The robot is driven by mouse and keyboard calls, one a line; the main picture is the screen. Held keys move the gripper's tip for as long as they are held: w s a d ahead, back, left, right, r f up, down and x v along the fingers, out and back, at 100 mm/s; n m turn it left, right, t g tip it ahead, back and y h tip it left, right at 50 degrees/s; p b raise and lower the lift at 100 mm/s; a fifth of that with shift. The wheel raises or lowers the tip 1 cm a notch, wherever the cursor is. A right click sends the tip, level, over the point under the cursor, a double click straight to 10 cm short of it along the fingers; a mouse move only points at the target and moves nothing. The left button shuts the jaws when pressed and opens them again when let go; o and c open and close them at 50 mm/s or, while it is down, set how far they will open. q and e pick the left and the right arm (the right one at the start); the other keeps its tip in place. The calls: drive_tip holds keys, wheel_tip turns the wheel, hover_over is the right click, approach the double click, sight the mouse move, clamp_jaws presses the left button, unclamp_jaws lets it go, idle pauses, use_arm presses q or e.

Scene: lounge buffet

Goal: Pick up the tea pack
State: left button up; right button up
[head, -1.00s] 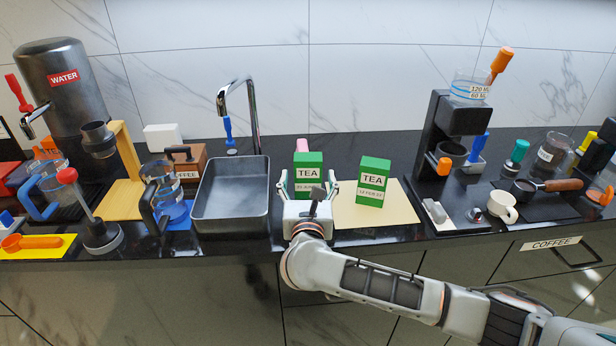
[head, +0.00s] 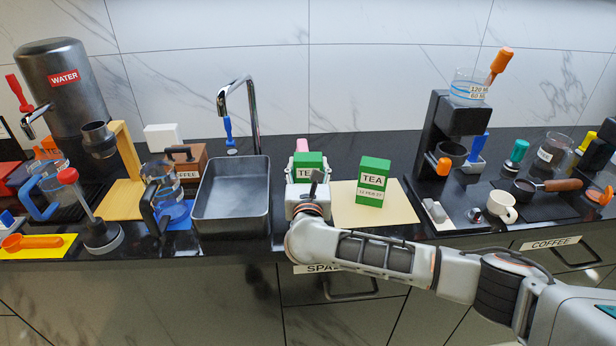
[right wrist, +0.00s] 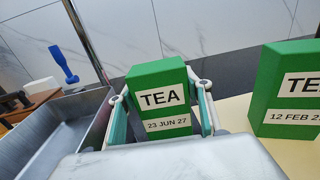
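The green tea pack (head: 308,160) dated 23 JUN 27 stands upright on the counter, just right of the sink. My right gripper (head: 307,172) is around its lower part from the front, with one finger along each side. In the right wrist view the same tea pack (right wrist: 160,97) sits between the teal finger pads, which lie close against its sides. The fingers look shut on it; no lift shows. A second green tea pack (head: 372,180), dated 12 FEB, stands on a tan mat to the right; it also shows in the right wrist view (right wrist: 287,90). My left gripper is out of view.
The sink (head: 231,190) with its tall faucet (head: 236,100) is close on the left. The tan mat (head: 400,212) lies right of the gripper. A pink object (head: 302,145) is behind the held pack. A black coffee machine (head: 436,140) stands farther right.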

drive_tip(key=shift+r, duration=0.15)
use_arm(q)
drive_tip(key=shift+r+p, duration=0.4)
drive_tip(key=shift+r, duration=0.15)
use_arm(e)
wheel_tip(320, 180, up, 20)
